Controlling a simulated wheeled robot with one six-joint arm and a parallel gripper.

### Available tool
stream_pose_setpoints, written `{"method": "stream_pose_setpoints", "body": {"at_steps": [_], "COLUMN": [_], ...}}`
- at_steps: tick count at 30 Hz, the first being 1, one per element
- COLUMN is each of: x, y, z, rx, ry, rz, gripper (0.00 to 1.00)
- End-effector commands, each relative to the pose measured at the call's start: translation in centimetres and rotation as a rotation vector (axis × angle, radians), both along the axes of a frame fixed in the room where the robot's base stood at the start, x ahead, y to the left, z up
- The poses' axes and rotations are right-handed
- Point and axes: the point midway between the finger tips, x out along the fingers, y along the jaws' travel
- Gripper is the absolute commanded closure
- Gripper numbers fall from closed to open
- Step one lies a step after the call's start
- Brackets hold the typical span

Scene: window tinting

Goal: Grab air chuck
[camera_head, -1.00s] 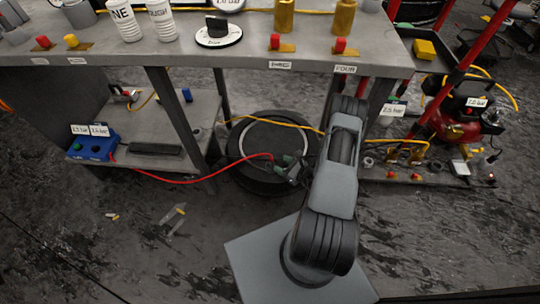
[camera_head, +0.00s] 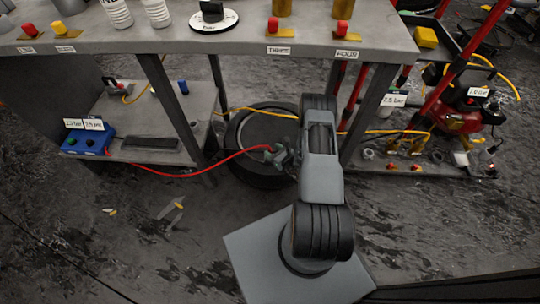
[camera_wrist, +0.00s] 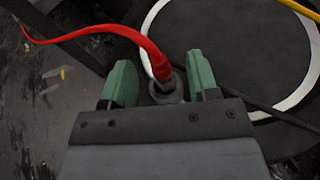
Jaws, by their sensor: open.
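A red hose (camera_head: 215,161) runs to my gripper (camera_head: 283,157) beside the tire. In the wrist view the red hose (camera_wrist: 110,30) ends in a dark round fitting (camera_wrist: 167,86), which looks like the air chuck. My gripper (camera_wrist: 161,82) has two green fingers, apart, one on each side of this fitting. The fitting sits between them; a gap shows at the left finger, and I cannot tell whether the right finger touches it. The fitting's lower end is hidden behind the gripper body. In the head view the chuck is too small and covered to make out.
A dark tire with a white ring (camera_wrist: 150,18) lies beside the gripper. A yellow hose (camera_head: 240,110) crosses above it. The workbench (camera_head: 210,45) stands behind, with a blue box (camera_head: 88,140) on its lower shelf. A red compressor (camera_head: 458,122) stands at right.

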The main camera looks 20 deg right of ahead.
Motion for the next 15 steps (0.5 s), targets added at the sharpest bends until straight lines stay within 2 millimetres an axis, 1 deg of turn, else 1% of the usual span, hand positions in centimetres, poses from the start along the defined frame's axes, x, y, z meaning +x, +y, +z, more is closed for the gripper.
{"method": "stream_pose_setpoints", "body": {"at_steps": [1,3,7,10,15], "x": [0.8,1.7,3.1,3.8,4.0], "y": [0.3,0.6,1.0,1.2,1.2], "z": [-0.4,-0.7,-1.1,-1.2,-1.1], "rx": [-0.002,-0.001,0.000,-0.001,-0.001], "ry": [-0.003,-0.003,-0.002,-0.001,0.000], "rz": [0.005,0.005,0.003,0.003,0.001], "gripper": [0.46,0.46,0.46,0.46,0.46]}}
